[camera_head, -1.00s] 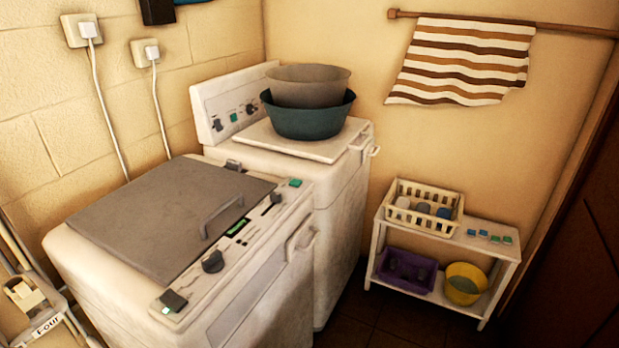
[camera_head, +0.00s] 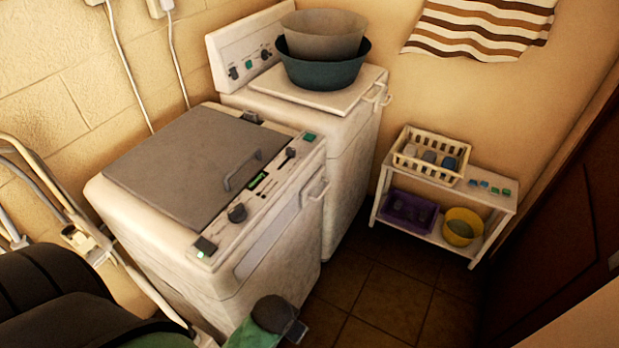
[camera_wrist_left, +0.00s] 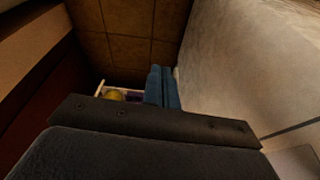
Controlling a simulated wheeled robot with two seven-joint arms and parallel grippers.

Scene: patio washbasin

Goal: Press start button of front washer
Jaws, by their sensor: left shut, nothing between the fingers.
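The front washer (camera_head: 165,265) is white with a grey lid (camera_head: 190,160) that is closed. Its sloping control strip has a round dark knob (camera_head: 237,213), a green-lit display (camera_head: 258,180), a teal square button (camera_head: 309,137) at the far end and a dark square button with a green glow (camera_head: 205,246) at the near end. No label tells which is start. My left gripper (camera_head: 296,331) is low beside the washer's front side, apart from the controls. In the left wrist view its blue fingers (camera_wrist_left: 163,86) are shut and empty. My right gripper is not in view.
A second washer (camera_head: 345,125) behind carries a teal basin (camera_head: 322,72) and a grey basin (camera_head: 322,32). A white shelf (camera_head: 490,197) holds a cream basket (camera_head: 431,155), a purple basket and a yellow bucket (camera_head: 461,227). The tiled floor (camera_head: 375,290) between is clear.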

